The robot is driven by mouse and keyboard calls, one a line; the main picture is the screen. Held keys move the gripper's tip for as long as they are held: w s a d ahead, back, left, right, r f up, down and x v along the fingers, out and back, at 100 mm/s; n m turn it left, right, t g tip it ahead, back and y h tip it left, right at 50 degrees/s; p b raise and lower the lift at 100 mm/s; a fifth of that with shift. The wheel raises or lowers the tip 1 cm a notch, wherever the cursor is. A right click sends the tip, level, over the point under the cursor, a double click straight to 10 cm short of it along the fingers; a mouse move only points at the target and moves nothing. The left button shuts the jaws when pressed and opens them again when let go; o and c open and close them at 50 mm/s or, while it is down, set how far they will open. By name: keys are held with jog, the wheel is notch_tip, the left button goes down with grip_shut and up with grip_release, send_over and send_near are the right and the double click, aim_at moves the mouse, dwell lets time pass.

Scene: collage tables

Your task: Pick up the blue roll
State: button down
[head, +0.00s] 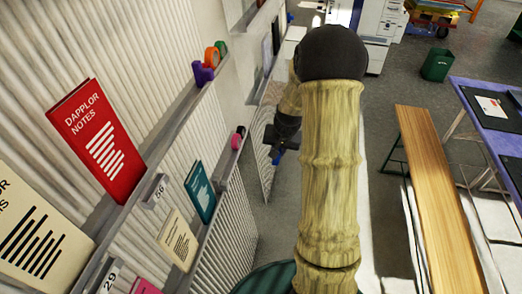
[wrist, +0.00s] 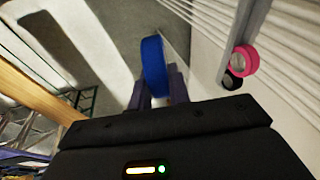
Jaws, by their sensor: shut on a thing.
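The blue roll (wrist: 153,66) is between the fingers of my gripper (wrist: 157,88) in the wrist view, held upright and on edge. In the head view my gripper (head: 279,150) is beside the lower shelf, with a small bit of blue at its tip. The fingers are shut on the roll, and floor shows behind it in the wrist view. My arm hides part of the middle of the head view.
The upper shelf holds purple (head: 202,74), orange (head: 211,57) and green rolls and a red book (head: 97,140). A pink roll (head: 236,141) and a black one stand on the lower shelf. A wooden bench (head: 436,195) is at right, with grey floor between.

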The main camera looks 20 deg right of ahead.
jog(key=shift+s+d, duration=0.35)
jog(key=shift+d, duration=0.15)
